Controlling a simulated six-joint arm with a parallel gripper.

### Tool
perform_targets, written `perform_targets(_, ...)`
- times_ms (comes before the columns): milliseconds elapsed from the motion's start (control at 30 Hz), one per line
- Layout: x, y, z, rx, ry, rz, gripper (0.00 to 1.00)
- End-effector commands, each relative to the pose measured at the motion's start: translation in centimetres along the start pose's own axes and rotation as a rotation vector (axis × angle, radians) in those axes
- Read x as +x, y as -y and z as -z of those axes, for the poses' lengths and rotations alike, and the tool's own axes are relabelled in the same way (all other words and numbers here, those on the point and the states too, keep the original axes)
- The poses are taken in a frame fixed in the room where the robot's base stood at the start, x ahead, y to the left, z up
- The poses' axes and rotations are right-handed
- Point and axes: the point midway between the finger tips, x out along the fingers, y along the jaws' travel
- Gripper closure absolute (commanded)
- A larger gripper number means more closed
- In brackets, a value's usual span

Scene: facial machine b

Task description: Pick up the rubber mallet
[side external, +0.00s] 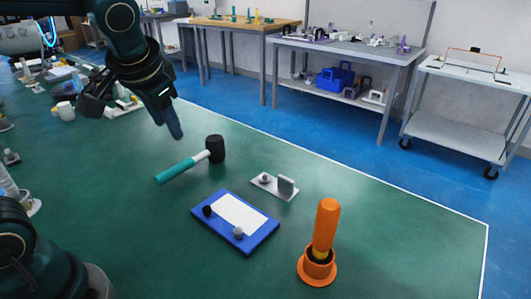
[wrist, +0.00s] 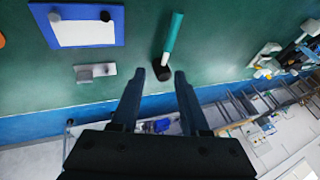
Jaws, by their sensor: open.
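The rubber mallet (side external: 193,162) lies on the green table, with a black head, a white neck and a teal handle pointing to the lower left in the side external view. In the wrist view the mallet (wrist: 170,45) lies beyond my fingertips, its head nearest to me and its handle pointing away. My gripper (wrist: 164,74) is open and empty, with the mallet head showing between and just past the fingertips. In the side external view my gripper (side external: 172,120) is above the table, up and left of the mallet head, apart from it.
A blue tray (side external: 247,243) with a white sheet lies in front of the mallet. A metal plate with a small block (side external: 275,186) is to its right. An orange holder with an orange-handled tool (side external: 323,240) stands front right. Several items crowd the table's left side.

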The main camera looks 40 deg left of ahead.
Motion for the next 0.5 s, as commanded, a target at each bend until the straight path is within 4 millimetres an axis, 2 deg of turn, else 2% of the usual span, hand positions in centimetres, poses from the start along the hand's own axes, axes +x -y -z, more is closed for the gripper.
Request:
perform_targets(100, 2.8, 0.9, 2.0, 0.02, 0.059, 0.067, 0.55)
perform_targets(233, 6.1, 1.7, 3.5, 0.045, 0.119, 0.133, 0.55)
perform_targets(367, 9.8, 2.0, 4.3, 0.076, 0.183, 0.188, 0.55)
perform_targets(500, 13.5, 2.0, 4.1, 0.114, 0.249, 0.224, 0.55)
